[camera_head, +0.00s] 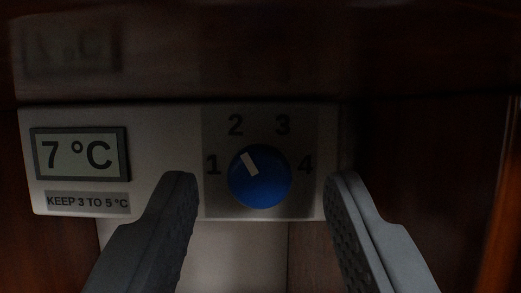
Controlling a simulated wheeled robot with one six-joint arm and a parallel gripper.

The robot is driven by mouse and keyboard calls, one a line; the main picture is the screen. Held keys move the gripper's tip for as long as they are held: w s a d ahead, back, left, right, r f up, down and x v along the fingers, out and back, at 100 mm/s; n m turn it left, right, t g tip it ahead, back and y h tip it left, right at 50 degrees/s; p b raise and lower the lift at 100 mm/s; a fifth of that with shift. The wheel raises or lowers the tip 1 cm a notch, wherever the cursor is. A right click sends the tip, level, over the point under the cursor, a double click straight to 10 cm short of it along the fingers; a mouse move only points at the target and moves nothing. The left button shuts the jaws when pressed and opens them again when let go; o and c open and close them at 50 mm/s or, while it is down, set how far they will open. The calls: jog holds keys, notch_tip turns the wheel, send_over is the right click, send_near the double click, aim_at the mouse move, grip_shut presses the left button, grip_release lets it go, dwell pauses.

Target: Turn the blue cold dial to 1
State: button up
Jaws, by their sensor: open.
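The blue cold dial (262,184) is a round knob on a grey plate with the numbers 1 to 4 around its upper side. Its white pointer mark (250,163) leans up and a little left, close to the direction of the 2 and away from the 1 (213,164). My gripper (261,190) is open, with one dark finger to the left of the dial and one to the right. Neither finger appears to touch the dial in this view; the depth between them and the dial is hard to judge.
A light panel (165,150) carries the dial, a display (80,154) reading 7 °C and a label (87,202) reading KEEP 3 TO 5 °C. A dark, glossy surface (270,50) lies just above the panel. Dark wood stands at both sides. The scene is dim.

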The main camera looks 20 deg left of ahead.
jog(key=shift+w+a+r, duration=0.15)
jog(key=shift+w, duration=0.15)
jog(key=c, duration=0.9)
jog(key=shift+n+g+y, duration=0.4)
jog(key=shift+n+y, duration=0.3)
jog(key=shift+n, duration=0.5)
jog(key=shift+c, duration=0.2)
grip_shut()
jog(key=o, duration=0.9)
grip_release()
jog(key=shift+o, duration=0.2)
jog(key=v, duration=1.7)
jog(key=shift+s, duration=0.15)
